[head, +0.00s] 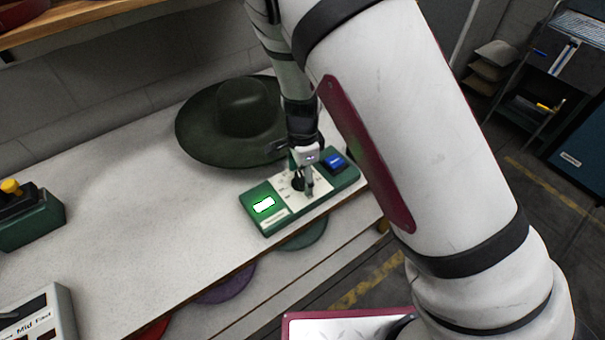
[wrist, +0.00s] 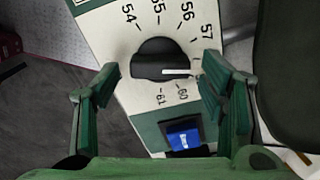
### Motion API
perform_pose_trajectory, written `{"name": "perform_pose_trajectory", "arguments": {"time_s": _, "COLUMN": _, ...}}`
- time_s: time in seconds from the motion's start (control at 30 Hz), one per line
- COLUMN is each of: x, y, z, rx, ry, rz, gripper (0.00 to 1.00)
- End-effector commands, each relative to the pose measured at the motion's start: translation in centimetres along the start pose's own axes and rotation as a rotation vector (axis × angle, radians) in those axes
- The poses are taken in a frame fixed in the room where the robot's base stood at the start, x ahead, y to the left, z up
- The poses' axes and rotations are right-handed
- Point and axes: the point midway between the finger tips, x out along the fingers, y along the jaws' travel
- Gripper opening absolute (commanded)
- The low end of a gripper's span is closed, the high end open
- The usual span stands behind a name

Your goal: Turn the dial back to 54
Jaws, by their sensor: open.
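The black dial (wrist: 150,62) sits on a white scale plate on a green control box (head: 279,210). In the wrist view its white pointer line points right, past 57 and short of 60; the mark there is partly hidden by a fingertip. The 54 mark (wrist: 128,14) is at the upper left of the dial. My gripper (wrist: 157,82) is open, its fingertips on either side of the dial and slightly below its middle, with gaps showing. In the head view my gripper (head: 303,180) is over the box and partly hides the dial.
A blue button (head: 333,161) is at the box's right end, a lit display (head: 263,205) at its left end. A wide dark green hat (head: 215,125) lies behind the box. Another green device (head: 30,222) stands far left. The bench (head: 130,200) between is clear.

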Motion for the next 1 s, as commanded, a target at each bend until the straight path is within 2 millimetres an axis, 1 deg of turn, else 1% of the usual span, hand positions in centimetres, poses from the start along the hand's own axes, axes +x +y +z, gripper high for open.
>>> {"name": "perform_pose_trajectory", "arguments": {"time_s": 0.27, "x": 0.18, "y": 0.00, "z": 0.02, "rx": -0.001, "ry": 0.000, "rz": 0.000, "gripper": 0.65}}
{"name": "perform_pose_trajectory", "arguments": {"time_s": 0.3, "x": 0.17, "y": 0.00, "z": 0.03, "rx": -0.001, "ry": 0.000, "rz": 0.000, "gripper": 0.60}}
{"name": "perform_pose_trajectory", "arguments": {"time_s": 0.37, "x": 0.17, "y": 0.00, "z": 0.03, "rx": -0.001, "ry": 0.000, "rz": 0.000, "gripper": 0.47}}
{"name": "perform_pose_trajectory", "arguments": {"time_s": 0.4, "x": 0.16, "y": 0.00, "z": 0.03, "rx": -0.001, "ry": 0.000, "rz": 0.000, "gripper": 0.38}}
{"name": "perform_pose_trajectory", "arguments": {"time_s": 0.5, "x": 0.16, "y": 0.00, "z": 0.03, "rx": -0.001, "ry": 0.000, "rz": 0.000, "gripper": 0.17}}
{"name": "perform_pose_trajectory", "arguments": {"time_s": 0.77, "x": 0.15, "y": 0.00, "z": 0.05, "rx": -0.015, "ry": -0.001, "rz": 0.000, "gripper": 0.17}}
{"name": "perform_pose_trajectory", "arguments": {"time_s": 1.0, "x": 0.11, "y": -0.08, "z": 0.03, "rx": -0.106, "ry": -0.001, "rz": 0.000, "gripper": 0.17}}
